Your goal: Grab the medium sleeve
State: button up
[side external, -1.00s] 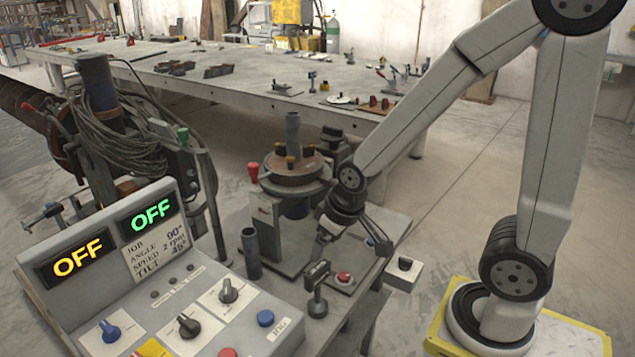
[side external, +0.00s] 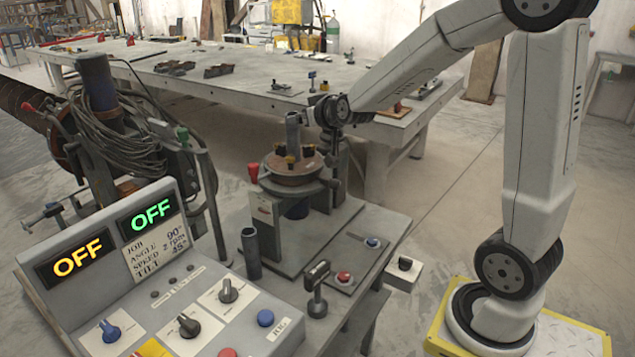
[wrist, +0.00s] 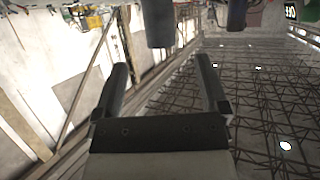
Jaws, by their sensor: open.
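A grey upright sleeve (side external: 293,131) stands on the round turntable of the positioner (side external: 293,165). A second grey sleeve (side external: 250,253) stands on the bench at the front left; the frames do not settle which is the medium one. My gripper (side external: 304,118) is at the upper part of the turntable sleeve, on its right side, partly hidden in the side view. In the wrist view my gripper (wrist: 161,64) is open with nothing between its fingers. A dark grey cylinder (wrist: 158,22) lies just beyond the fingertips, roughly centred between them.
Several small clamps stand around the sleeve on the turntable. A red-knobbed lever (side external: 253,172) is at its left. A control panel (side external: 150,270) fills the front left, and a small black-handled device (side external: 317,285) stands on the bench. A long table (side external: 240,80) runs behind.

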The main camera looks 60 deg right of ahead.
aim_at(293, 137)
jog(key=shift+x, duration=1.3)
jog(key=shift+w, duration=0.1)
jog(key=x, duration=0.5)
grip_shut()
